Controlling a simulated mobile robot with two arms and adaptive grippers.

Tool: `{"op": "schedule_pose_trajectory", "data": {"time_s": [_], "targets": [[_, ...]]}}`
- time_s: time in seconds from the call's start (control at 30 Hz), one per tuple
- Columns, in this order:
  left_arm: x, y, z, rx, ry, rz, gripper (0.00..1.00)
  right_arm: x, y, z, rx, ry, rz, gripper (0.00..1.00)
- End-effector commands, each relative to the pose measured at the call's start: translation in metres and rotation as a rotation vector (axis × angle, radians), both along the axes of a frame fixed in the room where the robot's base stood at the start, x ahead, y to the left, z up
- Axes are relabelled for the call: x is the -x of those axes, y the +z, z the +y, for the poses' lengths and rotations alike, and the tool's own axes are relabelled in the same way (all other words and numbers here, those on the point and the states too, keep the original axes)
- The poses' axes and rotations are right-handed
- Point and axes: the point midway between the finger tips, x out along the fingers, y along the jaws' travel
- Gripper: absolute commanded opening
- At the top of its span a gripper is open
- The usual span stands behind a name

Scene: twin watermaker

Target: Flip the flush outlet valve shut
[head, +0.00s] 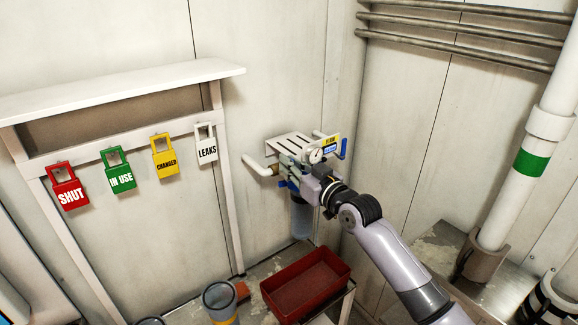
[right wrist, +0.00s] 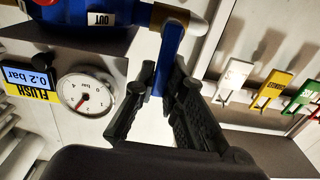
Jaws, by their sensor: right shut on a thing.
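The flush outlet valve shows in the right wrist view as a blue body marked OUT with a blue lever (right wrist: 172,50). The lever stands crosswise to the pipe, its end between my right gripper's black fingers (right wrist: 162,88). The gripper is shut on this lever. In the head view my right gripper (head: 301,181) is at the front left of the wall-mounted flush unit (head: 291,147). My left gripper is in neither view.
Another blue lever (head: 343,148) is on the unit's right. A red tray (head: 306,284) stands below. Hanging tags, including a white LEAKS tag (head: 206,145), are on the left.

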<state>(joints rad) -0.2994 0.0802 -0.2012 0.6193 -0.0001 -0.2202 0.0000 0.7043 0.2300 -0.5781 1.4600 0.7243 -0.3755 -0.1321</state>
Motion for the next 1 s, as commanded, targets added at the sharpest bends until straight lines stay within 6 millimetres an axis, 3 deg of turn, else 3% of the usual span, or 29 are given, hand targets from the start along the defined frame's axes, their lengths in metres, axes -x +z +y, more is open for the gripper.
{"op": "schedule_pose_trajectory", "data": {"time_s": [0.17, 0.2, 0.5, 1.0], "targets": [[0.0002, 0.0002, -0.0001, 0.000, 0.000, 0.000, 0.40, -0.0004, 0.0000, -0.0007, -0.002, -0.001, 0.002, 0.00], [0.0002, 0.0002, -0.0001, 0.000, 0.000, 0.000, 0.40, -0.0004, 0.0000, -0.0007, -0.002, -0.001, 0.001, 0.13], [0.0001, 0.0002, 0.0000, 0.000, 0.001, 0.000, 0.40, -0.0005, 0.0002, -0.0009, 0.000, -0.002, 0.000, 0.32], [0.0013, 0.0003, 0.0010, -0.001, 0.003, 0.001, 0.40, -0.0011, 0.0018, -0.0029, 0.001, -0.005, -0.004, 0.32]]}}
